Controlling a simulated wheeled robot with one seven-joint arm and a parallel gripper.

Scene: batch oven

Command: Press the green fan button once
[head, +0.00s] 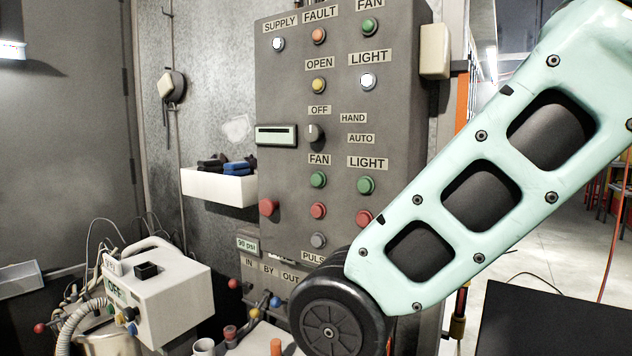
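The green fan button (318,179) sits under the lower FAN label on the grey control panel (285,105), and nothing covers it. A second green button (366,185) sits to its right under the lower LIGHT label. Another green round piece (368,27) is at the top right under the upper FAN label. A red button (317,210) is just below the green fan button. My arm crosses the right side and lower middle, in front of the panel's lower right part. My gripper is not in view.
A white bin (218,186) with dark and blue items hangs left of the panel. A white box (165,300) with hoses stands at lower left.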

